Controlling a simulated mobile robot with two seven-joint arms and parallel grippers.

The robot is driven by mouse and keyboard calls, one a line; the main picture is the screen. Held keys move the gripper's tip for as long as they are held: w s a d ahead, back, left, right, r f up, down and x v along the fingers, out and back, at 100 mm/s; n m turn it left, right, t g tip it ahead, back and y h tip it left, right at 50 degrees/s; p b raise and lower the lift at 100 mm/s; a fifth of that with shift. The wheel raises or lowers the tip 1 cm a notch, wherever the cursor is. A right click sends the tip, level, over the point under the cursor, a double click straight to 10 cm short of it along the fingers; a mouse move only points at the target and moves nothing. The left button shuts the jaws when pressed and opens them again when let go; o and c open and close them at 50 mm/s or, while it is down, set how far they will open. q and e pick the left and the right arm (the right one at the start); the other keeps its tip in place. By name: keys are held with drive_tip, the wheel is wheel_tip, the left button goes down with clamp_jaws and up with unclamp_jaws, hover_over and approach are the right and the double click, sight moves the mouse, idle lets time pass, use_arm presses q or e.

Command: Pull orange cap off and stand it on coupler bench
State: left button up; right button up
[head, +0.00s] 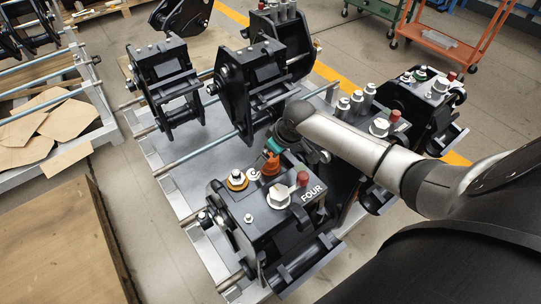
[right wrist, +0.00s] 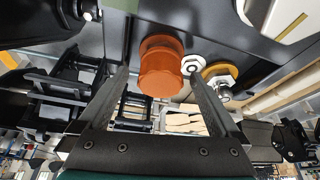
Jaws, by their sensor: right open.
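The orange cap (head: 271,167) sits on the top face of the black coupler marked FOUR (head: 262,217). In the right wrist view the cap (right wrist: 160,66) is a short orange cylinder attached to the dark coupler face. My right gripper (head: 272,150) reaches in from the right, right beside the cap. In the right wrist view its two fingers (right wrist: 157,78) are open, one on each side of the cap, with a visible gap at least on the right. My left gripper is not in view. The grey bench (head: 183,177) carries the couplers; I cannot tell if it is the coupler bench.
A white nut (right wrist: 192,64) and a fitting with an orange-yellow ring (head: 237,180) are close to the cap. A red knob (head: 302,179) stands on the same coupler. Other black couplers (head: 165,85) crowd the bench. A brown board (head: 55,245) lies at lower left.

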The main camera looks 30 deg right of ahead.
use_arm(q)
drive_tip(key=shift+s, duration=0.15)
use_arm(e)
drive_tip(key=c, duration=0.3)
clamp_jaws()
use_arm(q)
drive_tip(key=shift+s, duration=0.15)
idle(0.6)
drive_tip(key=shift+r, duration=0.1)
use_arm(e)
drive_tip(key=shift+r, duration=0.1)
use_arm(q)
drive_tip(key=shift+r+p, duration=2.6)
drive_tip(key=shift+p, duration=0.1)
use_arm(e)
drive_tip(key=shift+r, duration=2.1)
wheel_tip(320, 180, up, 4)
drive_tip(key=p, duration=0.5)
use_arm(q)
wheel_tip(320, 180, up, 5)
